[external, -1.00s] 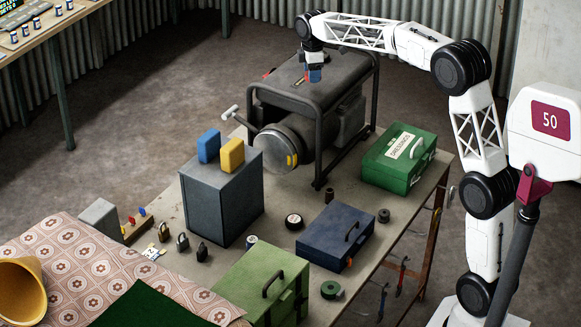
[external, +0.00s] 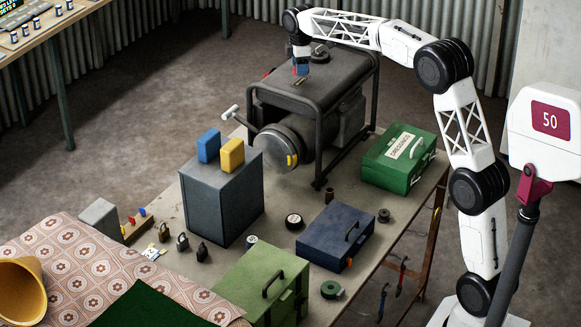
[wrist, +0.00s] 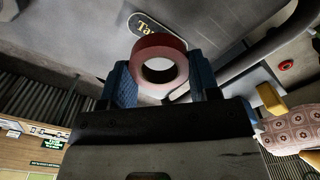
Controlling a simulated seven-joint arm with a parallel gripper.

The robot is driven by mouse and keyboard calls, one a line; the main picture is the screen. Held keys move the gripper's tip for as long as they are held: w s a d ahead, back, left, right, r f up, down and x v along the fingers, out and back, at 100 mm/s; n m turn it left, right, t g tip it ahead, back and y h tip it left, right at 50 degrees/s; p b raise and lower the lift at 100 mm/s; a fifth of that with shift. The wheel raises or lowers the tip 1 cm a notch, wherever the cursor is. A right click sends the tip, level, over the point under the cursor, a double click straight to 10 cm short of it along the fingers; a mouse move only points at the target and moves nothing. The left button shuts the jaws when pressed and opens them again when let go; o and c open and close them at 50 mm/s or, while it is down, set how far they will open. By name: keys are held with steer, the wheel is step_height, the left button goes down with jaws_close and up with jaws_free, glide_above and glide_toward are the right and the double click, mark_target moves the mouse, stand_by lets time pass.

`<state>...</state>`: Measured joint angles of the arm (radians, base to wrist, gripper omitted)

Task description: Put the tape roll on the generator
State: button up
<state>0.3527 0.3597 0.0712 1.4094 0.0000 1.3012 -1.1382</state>
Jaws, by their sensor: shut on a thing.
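A red tape roll (wrist: 159,62) sits between the two blue fingers of my gripper (wrist: 155,85) in the wrist view, with its hole facing the camera. The fingers are shut on it. In the external view my gripper (external: 300,72) points down over the top of the grey generator (external: 335,75), toward its left part. The generator's top also fills much of the wrist view (wrist: 90,40), with a partly covered label plate beyond the roll. I cannot tell whether the roll touches the generator.
The generator has a dark tubular frame (external: 316,135) around it. A green dressings case (external: 375,165), a dark blue box (external: 325,240), a grey box (external: 222,200) with blue and yellow blocks, and a green tape roll (external: 331,290) stand on the workbench (external: 283,200).

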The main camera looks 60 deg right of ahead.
mark_target(300, 81)
steer(key=shift+f, duration=0.1)
steer(key=shift+f, duration=1.7)
steer(key=shift+f, duration=0.1)
steer(key=o, duration=0.9)
step_height(300, 81, up, 12)
steer(key=shift+s+a, duration=0.1)
